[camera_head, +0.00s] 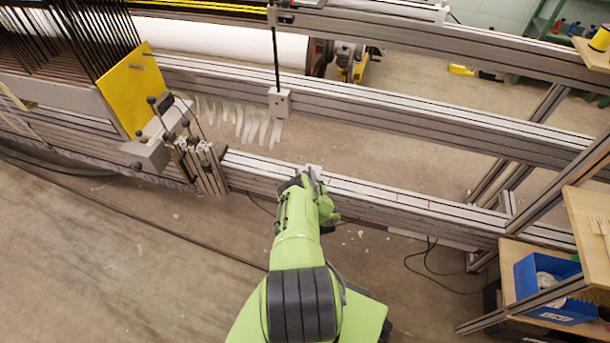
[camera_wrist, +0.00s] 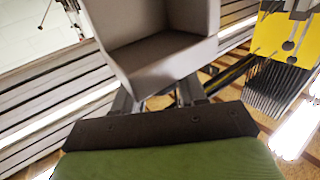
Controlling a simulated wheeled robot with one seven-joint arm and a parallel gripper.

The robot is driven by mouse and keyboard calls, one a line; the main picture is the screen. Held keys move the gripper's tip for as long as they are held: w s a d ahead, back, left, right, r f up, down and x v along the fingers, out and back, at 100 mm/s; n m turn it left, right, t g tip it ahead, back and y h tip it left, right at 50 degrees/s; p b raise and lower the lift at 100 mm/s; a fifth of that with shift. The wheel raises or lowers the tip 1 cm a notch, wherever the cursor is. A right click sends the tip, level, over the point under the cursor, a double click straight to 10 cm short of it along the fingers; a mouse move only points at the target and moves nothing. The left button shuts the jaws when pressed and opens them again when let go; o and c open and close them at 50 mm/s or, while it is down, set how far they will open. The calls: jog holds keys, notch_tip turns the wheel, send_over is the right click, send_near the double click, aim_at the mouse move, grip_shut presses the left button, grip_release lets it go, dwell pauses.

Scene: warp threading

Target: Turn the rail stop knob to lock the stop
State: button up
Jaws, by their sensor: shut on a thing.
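My gripper (camera_head: 314,180) is at the front rail (camera_head: 375,193), at the light grey rail stop (camera_head: 314,169). In the wrist view the rail stop is a large grey angled block (camera_wrist: 160,50) close in front of the camera. The two fingers of my gripper (camera_wrist: 158,100) reach to the underside of this block, one on each side, shut on a part there. That part, which I take to be the knob, is hidden by the block and the gripper. Whether the stop is locked cannot be told.
A grey clamp assembly with black knobs (camera_head: 178,140) and a yellow plate (camera_head: 131,88) stand to the left on the rail. A grey block on a black rod (camera_head: 279,102) hangs behind. White strips (camera_head: 240,120) hang between the rails. The front rail is clear to the right.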

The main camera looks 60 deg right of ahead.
jog(key=m+g+h+b, duration=0.1)
jog(key=m+g+h, duration=0.1)
jog(key=m+g, duration=0.1)
jog(key=m+g+h+b, duration=0.1)
jog(key=m+g+h, duration=0.1)
jog(key=g, duration=0.3)
jog(key=shift+f+m+b, duration=0.1)
jog(key=shift+m+b, duration=0.3)
jog(key=shift+m, duration=0.2)
jog(key=m+g+b, duration=0.1)
jog(key=m+g, duration=0.1)
jog(key=g, duration=0.2)
jog(key=m+g, duration=0.3)
jog(key=g, duration=0.2)
jog(key=shift+b, duration=0.4)
jog(key=shift+m+g+y+b, duration=0.3)
jog(key=shift+m+g+y, duration=0.1)
jog(key=shift+m+g, duration=0.45)
jog(key=shift+g, duration=0.35)
jog(key=shift+w+r, duration=0.1)
jog(key=shift+r, duration=0.1)
jog(key=o, duration=0.9)
